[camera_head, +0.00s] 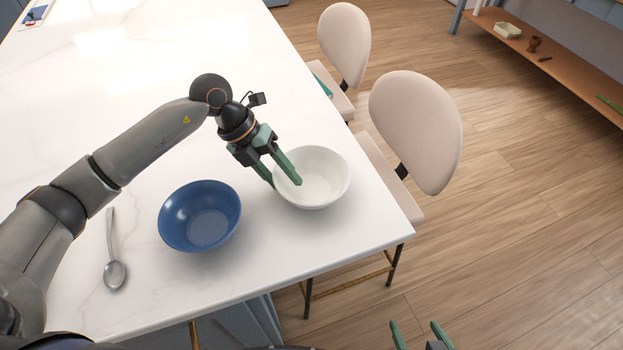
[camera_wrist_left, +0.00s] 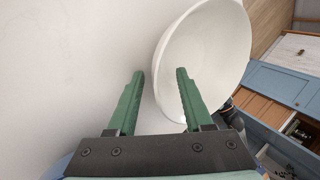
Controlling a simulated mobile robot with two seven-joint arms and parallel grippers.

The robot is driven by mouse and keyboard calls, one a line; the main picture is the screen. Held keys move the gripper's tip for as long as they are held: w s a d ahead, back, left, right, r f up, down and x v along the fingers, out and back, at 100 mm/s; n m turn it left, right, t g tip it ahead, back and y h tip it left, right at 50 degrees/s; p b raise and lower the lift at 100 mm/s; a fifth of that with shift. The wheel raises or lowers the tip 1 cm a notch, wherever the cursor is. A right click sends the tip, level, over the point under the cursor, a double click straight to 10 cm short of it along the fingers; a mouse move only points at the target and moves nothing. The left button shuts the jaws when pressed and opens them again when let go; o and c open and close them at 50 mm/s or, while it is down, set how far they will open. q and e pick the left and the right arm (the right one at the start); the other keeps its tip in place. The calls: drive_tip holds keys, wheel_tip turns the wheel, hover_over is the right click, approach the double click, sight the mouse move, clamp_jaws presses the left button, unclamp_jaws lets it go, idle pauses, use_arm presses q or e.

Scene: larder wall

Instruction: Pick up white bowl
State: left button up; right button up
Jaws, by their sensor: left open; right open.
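The white bowl (camera_head: 325,180) stands upright and empty on the white marble table, near its right edge. It fills the upper right middle of the left wrist view (camera_wrist_left: 215,60). My left gripper (camera_head: 285,184) is open and points down at the bowl's left rim. One green finger is over the inside of the bowl and the other is outside it, so the rim lies between them in the left wrist view (camera_wrist_left: 158,75). Whether either finger touches the bowl I cannot tell. My right gripper (camera_head: 420,334) is open and empty, low beyond the table's front edge.
A spoon (camera_head: 114,262) lies further left. Two beige chairs (camera_head: 415,130) (camera_head: 344,42) stand along the table's right side. The table's far part is mostly clear.

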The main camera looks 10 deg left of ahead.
use_arm(q)
clamp_jaws()
idle(0.3)
drive_tip(key=shift+r, duration=0.15)
idle(0.9)
